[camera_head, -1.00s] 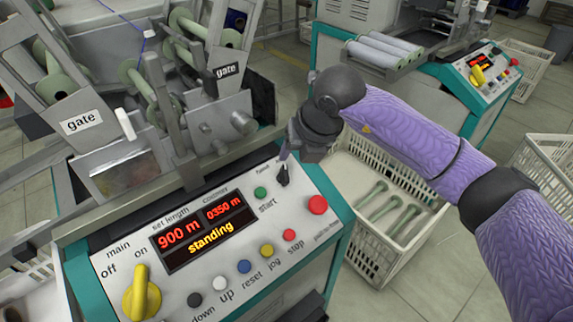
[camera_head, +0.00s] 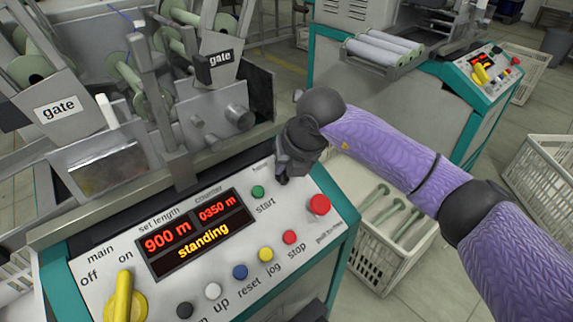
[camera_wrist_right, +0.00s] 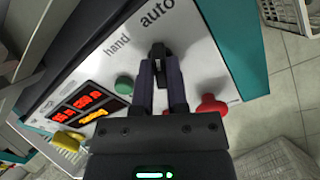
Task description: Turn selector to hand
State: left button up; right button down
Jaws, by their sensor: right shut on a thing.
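The selector (camera_wrist_right: 158,50) is a small black knob on the machine's slanted white control panel. In the right wrist view the word "hand" (camera_wrist_right: 117,44) is to its left and "auto" (camera_wrist_right: 157,13) is just above it. My right gripper (camera_wrist_right: 160,68) is shut on the selector, one finger on each side. In the head view the right gripper (camera_head: 283,177) comes down on the panel's upper right corner and hides most of the selector and its labels. My left gripper is not in view.
Close to my right gripper are the green start button (camera_head: 257,192) and the red push button (camera_head: 319,205). The display (camera_head: 195,237) reads "standing". A yellow main switch (camera_head: 124,299) is at lower left. A white crate (camera_head: 374,262) stands right of the machine.

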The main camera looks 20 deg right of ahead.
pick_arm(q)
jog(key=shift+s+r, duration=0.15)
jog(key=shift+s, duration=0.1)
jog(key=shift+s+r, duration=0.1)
pick_arm(e)
jog(key=shift+n, duration=0.4)
jog(key=shift+r+n+p, duration=0.1)
jog(key=shift+n+p, duration=0.75)
jog(key=shift+n, duration=0.15)
jog(key=n+p, duration=0.2)
jog(key=n, duration=0.3)
jog(key=shift+a, duration=0.15)
jog(key=shift+n, duration=1.2)
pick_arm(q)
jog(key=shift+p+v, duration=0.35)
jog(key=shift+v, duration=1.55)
pick_arm(e)
jog(key=shift+s+n, duration=0.1)
jog(key=shift+n, duration=0.7)
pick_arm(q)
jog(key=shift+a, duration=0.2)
pick_arm(e)
jog(key=shift+a+f, duration=0.1)
jog(key=shift+f, duration=0.1)
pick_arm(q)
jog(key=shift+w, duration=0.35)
